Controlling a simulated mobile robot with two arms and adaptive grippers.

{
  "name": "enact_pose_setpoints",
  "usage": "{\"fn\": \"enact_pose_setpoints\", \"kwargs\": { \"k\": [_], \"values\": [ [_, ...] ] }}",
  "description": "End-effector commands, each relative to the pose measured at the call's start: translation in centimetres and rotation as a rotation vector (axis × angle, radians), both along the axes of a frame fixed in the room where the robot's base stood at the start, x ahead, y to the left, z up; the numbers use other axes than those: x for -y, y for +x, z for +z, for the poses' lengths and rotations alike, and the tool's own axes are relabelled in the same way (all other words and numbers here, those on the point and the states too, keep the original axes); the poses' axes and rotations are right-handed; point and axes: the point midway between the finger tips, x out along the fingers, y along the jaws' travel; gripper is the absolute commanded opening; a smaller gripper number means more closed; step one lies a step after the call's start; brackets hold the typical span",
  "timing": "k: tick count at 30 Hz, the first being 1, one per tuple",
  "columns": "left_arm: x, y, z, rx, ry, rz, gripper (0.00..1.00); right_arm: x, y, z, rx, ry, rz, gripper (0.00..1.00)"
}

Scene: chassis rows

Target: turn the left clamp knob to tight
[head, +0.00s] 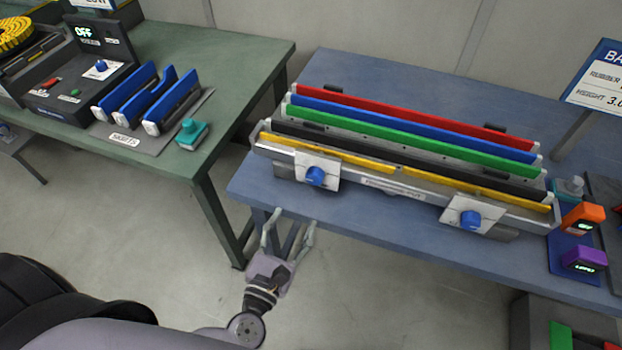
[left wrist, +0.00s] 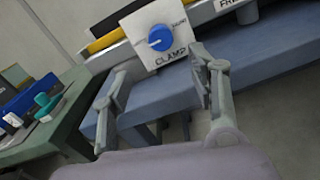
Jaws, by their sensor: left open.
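The left clamp knob (head: 316,176) is a blue round knob on a white plate at the left front of the long fixture (head: 400,185). It also shows in the left wrist view (left wrist: 160,38), above the word CLAMP, with a pale mark on its face. A second blue knob (head: 470,219) sits on a similar plate at the right. My left gripper (head: 289,222) is open and empty, in front of the blue table's edge, below and a little left of the left knob and apart from it. In the left wrist view its fingers (left wrist: 160,80) spread below the knob. My right gripper is not seen.
The fixture stands on the blue table (head: 345,75) and holds red, blue, green, black and yellow strips. A green table (head: 235,55) with blue racks (head: 145,95) is at the left, across a gap. Orange (head: 583,217) and purple (head: 584,260) devices stand at the right.

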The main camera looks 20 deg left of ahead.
Motion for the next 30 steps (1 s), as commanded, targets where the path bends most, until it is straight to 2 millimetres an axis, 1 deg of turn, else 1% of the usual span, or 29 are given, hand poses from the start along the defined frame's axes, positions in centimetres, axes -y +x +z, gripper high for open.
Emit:
{"fn": "enact_pose_setpoints", "kwargs": {
  "k": [1,9,15,18,21,30],
  "values": [
    [0.0,1.3,0.5,0.006,0.0,0.002,0.54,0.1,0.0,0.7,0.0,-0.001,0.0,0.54],
    [0.3,7.2,0.4,0.004,0.003,0.0,0.54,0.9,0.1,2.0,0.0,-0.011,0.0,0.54],
    [0.4,10.6,0.2,0.002,0.004,-0.001,0.54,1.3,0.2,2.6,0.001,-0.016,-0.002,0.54],
    [0.4,11.6,0.1,0.001,0.002,-0.001,0.54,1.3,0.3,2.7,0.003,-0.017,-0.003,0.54],
    [0.5,12.1,0.1,0.0,0.001,-0.001,0.54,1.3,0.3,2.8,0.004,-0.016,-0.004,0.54],
    [0.5,12.3,0.0,0.0,0.001,-0.001,0.54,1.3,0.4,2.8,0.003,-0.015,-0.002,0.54]
  ]
}}
